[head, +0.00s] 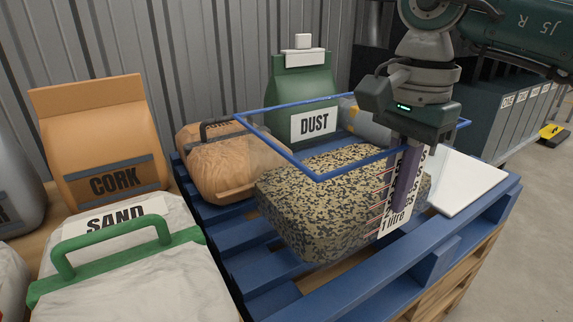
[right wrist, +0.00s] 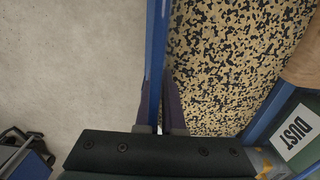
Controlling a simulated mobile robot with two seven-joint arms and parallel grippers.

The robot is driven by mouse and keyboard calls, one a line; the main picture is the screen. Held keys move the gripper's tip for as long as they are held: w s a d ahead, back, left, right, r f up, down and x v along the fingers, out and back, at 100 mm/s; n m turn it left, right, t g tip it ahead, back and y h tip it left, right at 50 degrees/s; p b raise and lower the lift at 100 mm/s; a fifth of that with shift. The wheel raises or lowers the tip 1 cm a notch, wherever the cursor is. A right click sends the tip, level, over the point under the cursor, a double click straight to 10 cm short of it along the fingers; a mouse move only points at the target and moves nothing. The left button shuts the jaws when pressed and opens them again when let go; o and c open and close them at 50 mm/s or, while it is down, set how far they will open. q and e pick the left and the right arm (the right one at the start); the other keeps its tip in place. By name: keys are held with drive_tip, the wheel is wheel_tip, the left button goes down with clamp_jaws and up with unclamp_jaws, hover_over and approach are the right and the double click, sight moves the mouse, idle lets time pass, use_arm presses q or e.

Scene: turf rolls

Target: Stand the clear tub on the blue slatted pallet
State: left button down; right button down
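The clear tub (head: 249,124) has a blue rim, see-through walls and a printed scale reading "1 litre". A speckled tan and black mass (head: 310,195) shows through its walls and appears to lie inside. My right gripper (head: 405,205) has its purple fingers on either side of the tub's right wall. In the right wrist view the blue rim (right wrist: 155,65) runs between the fingers, which close on it. The tub is over the blue slatted pallet (head: 262,270); I cannot tell whether its base touches the slats. My left gripper is not in view.
An orange-brown bag (head: 225,165) and a green DUST bag (head: 300,100) stand at the pallet's back. A white board (head: 465,180) lies at its right. CORK (head: 105,150) and SAND (head: 130,265) bags are at left. Bare slats show left of the tub.

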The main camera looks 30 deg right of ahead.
sight(386, 224)
wheel_tip(386, 224, down, 6)
drive_tip(key=shift+r+b, duration=0.2)
drive_tip(key=shift+b, duration=0.8)
drive_tip(key=shift+w, duration=0.1)
drive_tip(key=c, duration=1)
unclamp_jaws()
drive_tip(key=shift+f, duration=0.1)
drive_tip(key=shift+c, duration=0.2)
wheel_tip(386, 224, up, 12)
drive_tip(key=p, duration=0.5)
